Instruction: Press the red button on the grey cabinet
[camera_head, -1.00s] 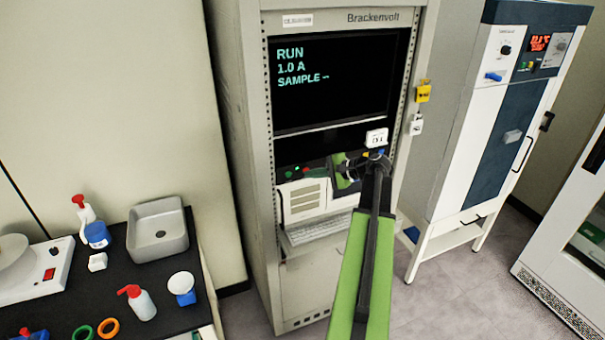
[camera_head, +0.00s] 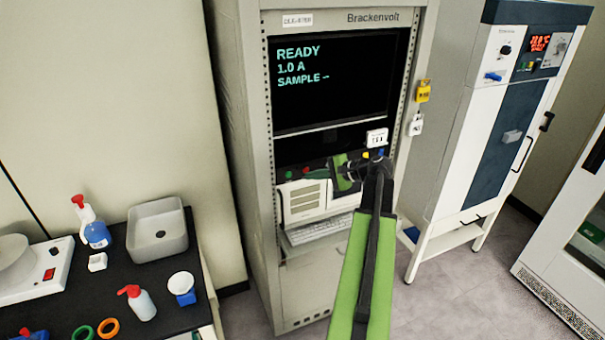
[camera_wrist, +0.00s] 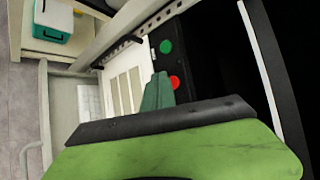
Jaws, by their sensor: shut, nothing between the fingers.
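The grey cabinet (camera_head: 232,130) stands in the middle of the head view, with a black screen (camera_head: 335,85) reading READY, 1.0 A, SAMPLE. Below the screen is a dark panel with a red button (camera_head: 306,171) and a green button (camera_head: 289,174) to its left. The wrist view shows the red button (camera_wrist: 174,82) and the green button (camera_wrist: 165,46) close up. My gripper (camera_wrist: 159,80) is shut and empty, its tip right beside the red button. I cannot tell whether it touches. In the head view my gripper (camera_head: 328,172) is just right of the red button.
A white instrument (camera_head: 303,203) and a keyboard (camera_head: 318,230) sit below the panel. A yellow padlock (camera_head: 423,92) hangs on the cabinet's right edge. A black bench (camera_head: 115,285) with bottles is at left. A white-and-blue freezer-like unit (camera_head: 495,130) stands at right.

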